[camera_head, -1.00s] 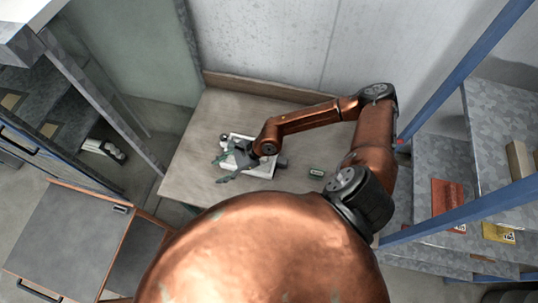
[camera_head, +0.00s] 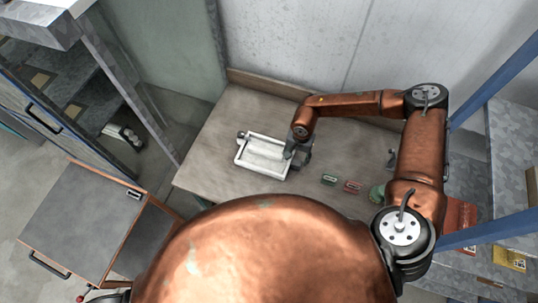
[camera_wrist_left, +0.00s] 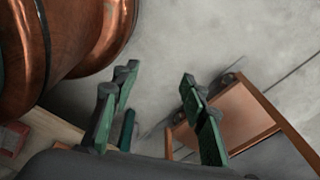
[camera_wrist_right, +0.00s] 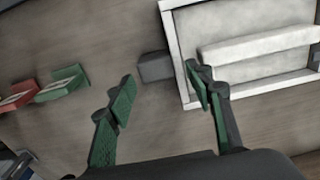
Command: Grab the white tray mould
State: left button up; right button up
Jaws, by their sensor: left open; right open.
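The white tray mould (camera_head: 262,171) lies on the table in the head view, its shallow interior uncovered. My right gripper (camera_head: 297,152) is at its right end, partly covering that edge. In the right wrist view the tray's white rim (camera_wrist_right: 177,52) is at the upper right. A dark grey block (camera_wrist_right: 155,66) sits beside the rim, between the open, empty fingers of my right gripper (camera_wrist_right: 160,82). One fingertip overlaps the tray corner in the picture; contact cannot be told. My left gripper (camera_wrist_left: 159,76) is open and empty, away from the tray.
A green block (camera_head: 329,180) and a red block (camera_head: 352,187) lie on the table (camera_head: 205,165) to the right of the tray. A grey-topped cabinet (camera_head: 80,215) stands at lower left. Shelving with blue posts (camera_head: 490,232) is at right. The table left of the tray is clear.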

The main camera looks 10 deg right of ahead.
aim_at(295, 161)
notch_tip(295, 161, down, 2)
jog(key=shift+s+a+f+p, duration=0.1)
jog(key=shift+f+p, duration=0.15)
jog(key=shift+p, duration=0.1)
jog(key=shift+f, duration=0.55)
pick_arm(q)
jog(key=shift+w+r, duration=0.6)
jog(key=shift+r, duration=0.1)
pick_arm(e)
grip_shut()
jog(key=shift+r, duration=0.15)
